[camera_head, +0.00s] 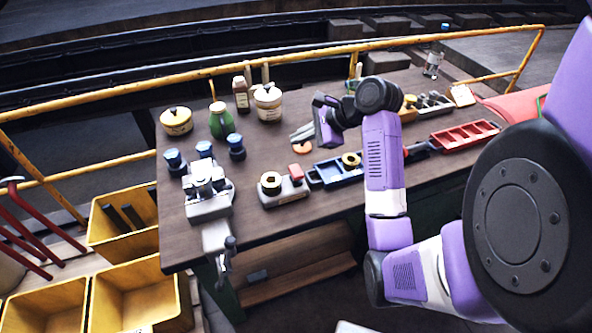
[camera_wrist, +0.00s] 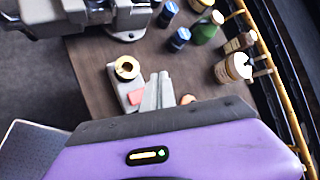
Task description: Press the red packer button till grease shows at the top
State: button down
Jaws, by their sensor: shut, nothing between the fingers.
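The bearing packer (camera_head: 284,197) is a grey block on the workbench, with a round pale cup with a brass-coloured ring on its left and the red button (camera_head: 296,171) on its right. In the wrist view, the packer (camera_wrist: 119,84) lies just left of my fingers, and the red button (camera_wrist: 135,98) is partly in view beside them. The ring's top (camera_wrist: 127,67) shows a dark centre; I cannot make out grease there. My gripper (camera_head: 292,137) is shut and empty, above the bench and behind the packer. Its fingertips (camera_wrist: 159,76) are together and apart from the button.
A vise (camera_head: 208,198) stands left of the packer, with several blue-capped jars (camera_head: 236,147) behind. A blue tray (camera_head: 337,173) sits close on the right, a red tray (camera_head: 465,135) farther right. A green bottle (camera_head: 221,122) and tubs (camera_head: 268,102) stand at the back. A yellow rail (camera_head: 120,88) runs behind.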

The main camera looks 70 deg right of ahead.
jog(key=b, duration=0.3)
send_over(299, 172)
notch_tip(299, 172, down, 5)
jog(key=shift+d+f, duration=0.15)
jog(key=shift+f+b, duration=0.7)
jog(key=shift+b, duration=0.4)
jog(key=shift+f, duration=0.95)
jog(key=shift+f+p, duration=0.15)
jog(key=shift+p, duration=0.2)
jog(key=shift+f, duration=0.25)
